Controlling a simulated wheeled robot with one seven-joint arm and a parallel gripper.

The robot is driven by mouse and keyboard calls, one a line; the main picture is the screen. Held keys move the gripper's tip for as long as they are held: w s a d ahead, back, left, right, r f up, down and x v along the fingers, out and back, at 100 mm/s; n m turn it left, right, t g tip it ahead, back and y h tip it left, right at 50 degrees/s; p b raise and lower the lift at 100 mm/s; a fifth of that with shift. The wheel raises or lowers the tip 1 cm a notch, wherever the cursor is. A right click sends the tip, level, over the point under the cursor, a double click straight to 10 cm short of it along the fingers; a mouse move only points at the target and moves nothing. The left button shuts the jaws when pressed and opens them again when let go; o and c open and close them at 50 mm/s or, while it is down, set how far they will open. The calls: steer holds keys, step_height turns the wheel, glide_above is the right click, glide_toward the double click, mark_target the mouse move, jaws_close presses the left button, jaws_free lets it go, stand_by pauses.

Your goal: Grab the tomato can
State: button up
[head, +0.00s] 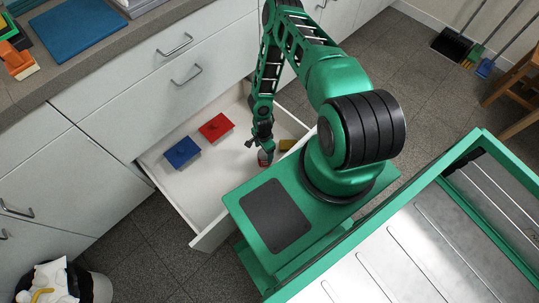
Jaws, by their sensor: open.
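My gripper (260,143) points down into the open white drawer, near its right side. It is open. A small red and dark item (265,158), probably the tomato can, shows directly below the gripper. It is partly hidden by the gripper, and I cannot tell whether the fingers are around it or only above it, or whether they touch it.
In the open drawer (205,188) lie a red box (216,127), a blue box (182,152) and a yellowish item (288,144) partly hidden by my arm. The drawer's left front is bare. A counter (110,50) runs above. A filled bin (62,280) stands at lower left.

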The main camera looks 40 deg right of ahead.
steer(key=shift+s+f, duration=0.2)
steer(key=shift+f, duration=2.8)
steer(key=shift+c, duration=0.7)
steer(key=c, duration=1.4)
steer(key=shift+o, duration=0.2)
steer(key=shift+r, duration=0.15)
